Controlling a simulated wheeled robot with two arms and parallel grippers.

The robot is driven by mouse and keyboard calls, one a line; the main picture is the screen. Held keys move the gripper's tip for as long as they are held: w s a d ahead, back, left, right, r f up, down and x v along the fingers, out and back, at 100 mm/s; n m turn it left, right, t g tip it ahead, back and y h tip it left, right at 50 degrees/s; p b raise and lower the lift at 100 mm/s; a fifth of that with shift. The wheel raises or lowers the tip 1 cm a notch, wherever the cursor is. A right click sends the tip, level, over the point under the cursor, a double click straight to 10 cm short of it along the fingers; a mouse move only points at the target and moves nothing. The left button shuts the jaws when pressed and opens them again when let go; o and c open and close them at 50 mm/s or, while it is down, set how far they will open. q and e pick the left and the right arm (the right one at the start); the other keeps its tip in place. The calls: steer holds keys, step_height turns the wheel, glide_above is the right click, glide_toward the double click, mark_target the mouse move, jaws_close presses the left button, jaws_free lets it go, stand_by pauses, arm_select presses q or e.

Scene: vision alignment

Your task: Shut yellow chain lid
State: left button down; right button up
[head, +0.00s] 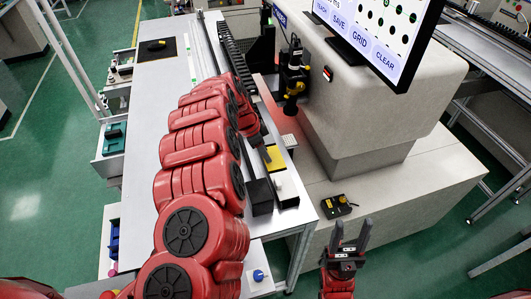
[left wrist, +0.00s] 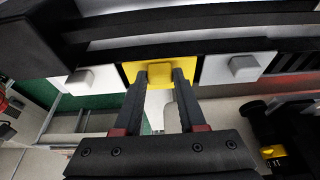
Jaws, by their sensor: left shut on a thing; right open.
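The yellow chain lid (head: 276,158) is on the black chain track in the middle of the head view, partly hidden by my left arm. In the left wrist view, the yellow lid (left wrist: 130,72) has a square yellow knob (left wrist: 160,72). My left gripper (left wrist: 160,82) has one dark finger on each side of the knob and is shut on it. The lid lies in line between two white lids; I cannot tell how far open it stands. My right gripper (head: 352,235) is open and empty, in front of the machine, far from the lid.
A white lid (left wrist: 238,68) with a grey knob is at the right of the yellow one, another (left wrist: 85,80) at the left. The big grey machine (head: 385,100) with a screen (head: 385,35) stands right of the track. A small control box (head: 337,206) lies near my right gripper.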

arm_select(q)
steer(key=shift+c, duration=2.4)
jaws_free()
steer(key=shift+w+a, duration=0.1)
steer(key=shift+a, duration=0.05)
steer(key=shift+r, duration=0.45)
steer(key=b+v, duration=0.3)
steer(key=v, duration=1.3)
steer(key=shift+a+r+b, duration=0.2)
steer(key=shift+b, duration=0.2)
